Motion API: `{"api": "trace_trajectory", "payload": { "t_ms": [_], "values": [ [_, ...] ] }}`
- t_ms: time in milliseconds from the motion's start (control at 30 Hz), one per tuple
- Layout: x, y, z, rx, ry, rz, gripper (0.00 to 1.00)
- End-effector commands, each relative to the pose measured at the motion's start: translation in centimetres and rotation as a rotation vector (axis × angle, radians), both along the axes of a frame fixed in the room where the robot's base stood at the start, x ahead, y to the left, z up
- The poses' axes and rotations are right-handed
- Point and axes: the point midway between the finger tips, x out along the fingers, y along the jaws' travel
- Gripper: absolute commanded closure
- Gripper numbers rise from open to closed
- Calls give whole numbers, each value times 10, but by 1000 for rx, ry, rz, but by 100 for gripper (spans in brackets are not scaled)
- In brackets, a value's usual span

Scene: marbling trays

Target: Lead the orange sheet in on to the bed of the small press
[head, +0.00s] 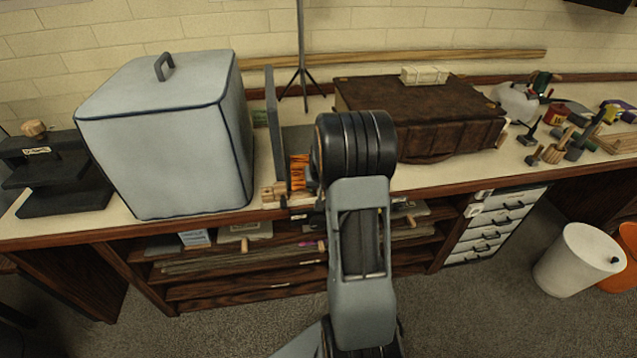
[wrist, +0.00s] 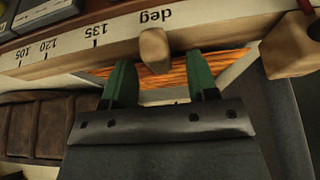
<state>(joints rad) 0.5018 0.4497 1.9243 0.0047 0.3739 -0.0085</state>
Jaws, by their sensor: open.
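The orange sheet (head: 298,171), streaked with dark lines, shows as a small patch on the bench left of my wrist in the head view. In the wrist view the sheet (wrist: 158,76) is a narrow strip beyond my gripper, partly covered by a wooden peg. My gripper (wrist: 158,60) is open, its two green fingers apart at the strip. I cannot tell whether they touch it. In the head view my arm hides the fingers. A black press-like device (head: 60,182) with a wooden knob stands at the far left; I cannot tell whether it is the small press.
A large grey covered box (head: 165,135) stands between that device and the sheet. A grey upright panel (head: 275,125) is close left of the sheet. A brown case (head: 425,110) lies to the right. A wooden rail with a degree scale (wrist: 70,45) and pegs crosses the wrist view.

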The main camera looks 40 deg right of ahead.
Motion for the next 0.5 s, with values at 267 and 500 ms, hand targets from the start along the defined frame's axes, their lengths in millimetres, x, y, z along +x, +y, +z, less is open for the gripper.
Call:
{"api": "trace_trajectory", "payload": {
  "t_ms": [267, 500],
  "values": [
    [0, 0, 0, 0, 1, 0, 60],
    [0, 0, 0, 0, 1, 0, 83]
  ]
}}
